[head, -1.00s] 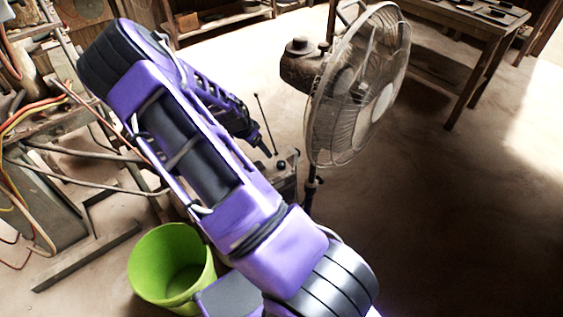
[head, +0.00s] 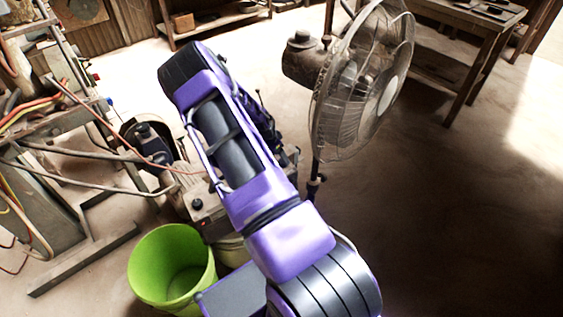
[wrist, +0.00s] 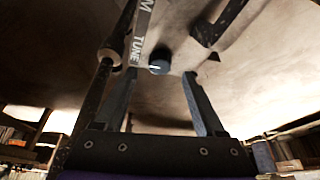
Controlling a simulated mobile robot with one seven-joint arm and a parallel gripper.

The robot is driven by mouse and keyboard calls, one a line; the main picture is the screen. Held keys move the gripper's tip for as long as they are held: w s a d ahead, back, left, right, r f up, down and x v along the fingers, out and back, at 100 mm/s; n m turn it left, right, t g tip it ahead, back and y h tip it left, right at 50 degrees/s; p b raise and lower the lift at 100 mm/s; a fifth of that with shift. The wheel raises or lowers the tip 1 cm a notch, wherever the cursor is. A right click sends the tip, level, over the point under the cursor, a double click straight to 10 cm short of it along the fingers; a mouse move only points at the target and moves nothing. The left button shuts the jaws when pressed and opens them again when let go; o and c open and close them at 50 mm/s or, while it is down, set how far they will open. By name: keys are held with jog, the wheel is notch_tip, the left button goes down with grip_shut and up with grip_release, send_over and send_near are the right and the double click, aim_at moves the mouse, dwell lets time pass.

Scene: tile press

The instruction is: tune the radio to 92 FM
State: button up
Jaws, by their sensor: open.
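The radio (head: 208,212) is a worn box near the picture's middle in the head view. The gripper is hidden in the head view. No frequency reading is legible.
A standing fan (head: 362,85) is close to the right of my arm. A green bucket (head: 172,265) stands on the floor in front of the radio. A metal frame with hoses (head: 75,150) fills the left. The floor at right is clear up to a wooden table (head: 475,55).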

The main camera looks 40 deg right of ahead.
aim_at(281, 160)
jog(key=shift+x, duration=2.1)
grip_shut()
